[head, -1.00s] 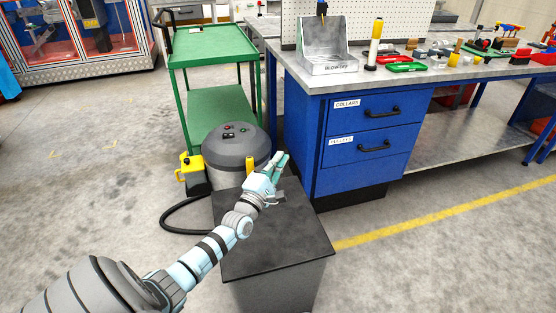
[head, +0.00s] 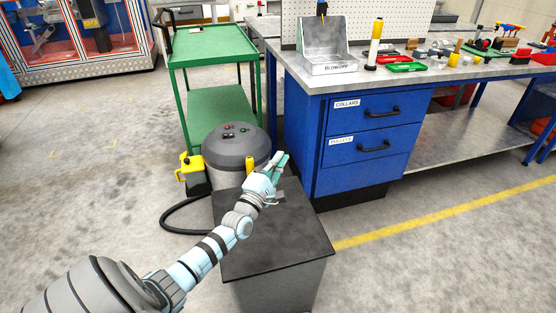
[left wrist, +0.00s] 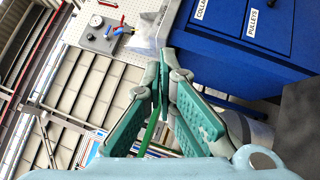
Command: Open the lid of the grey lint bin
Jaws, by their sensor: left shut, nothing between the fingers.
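The grey lint bin (head: 272,285) is a box standing on the floor in front of me. Its flat dark lid (head: 285,235) lies level on top and looks closed. My left gripper (head: 283,157) is shut and empty, raised near the lid's far edge; the head view does not show clearly whether it touches anything. The arm hides the lid's left part and far left corner. In the left wrist view the teal fingers (left wrist: 160,72) come together at the tips with nothing between them. My right gripper is not in view.
A round grey drum (head: 233,147) with a black hose (head: 168,215) stands just behind the bin. A blue drawer bench (head: 350,170) stands close at the right, a green cart (head: 210,45) behind. Floor is free at front right.

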